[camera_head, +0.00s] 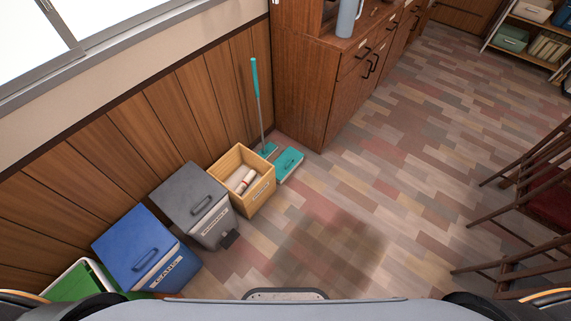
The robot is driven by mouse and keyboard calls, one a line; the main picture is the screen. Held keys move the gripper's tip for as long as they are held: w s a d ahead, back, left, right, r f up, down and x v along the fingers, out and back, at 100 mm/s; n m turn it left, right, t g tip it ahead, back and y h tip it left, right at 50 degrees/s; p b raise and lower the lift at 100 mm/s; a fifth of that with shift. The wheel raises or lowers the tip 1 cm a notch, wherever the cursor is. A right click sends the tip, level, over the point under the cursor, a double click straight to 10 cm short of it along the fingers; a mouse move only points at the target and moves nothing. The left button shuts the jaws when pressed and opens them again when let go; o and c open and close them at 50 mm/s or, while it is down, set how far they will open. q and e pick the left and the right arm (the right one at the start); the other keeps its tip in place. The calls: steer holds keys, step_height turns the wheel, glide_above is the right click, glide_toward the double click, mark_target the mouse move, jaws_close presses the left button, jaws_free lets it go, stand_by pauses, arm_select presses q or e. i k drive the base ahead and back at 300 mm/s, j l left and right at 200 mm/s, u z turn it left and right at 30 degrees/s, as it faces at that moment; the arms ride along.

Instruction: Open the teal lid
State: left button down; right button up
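A teal lid (289,161) with a handle-like detail on top shows on a low, flat teal box or dustpan. It is on the floor just right of the wooden box and close to the brown cabinet. It looks shut, but it is too small to be sure. A teal-handled broom or pole (257,90) stands upright behind it, against the wood-panelled wall. Neither of my grippers is in view. Only parts of my own body show along the bottom edge.
An open wooden box (262,193) holds a whitish roll. Left of it stand a grey bin (186,190), a blue bin (141,250) and a green bin (78,285). The brown cabinet (300,85) is behind. Wooden chairs (535,195) stand at the right. The middle floor is clear.

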mark_target(291, 156)
steer(key=i+l+u, duration=0.8)
steer(key=l, duration=0.3)
steer(key=i+l+u, duration=0.25)
steer(key=l, duration=0.2)
steer(key=i, duration=0.05)
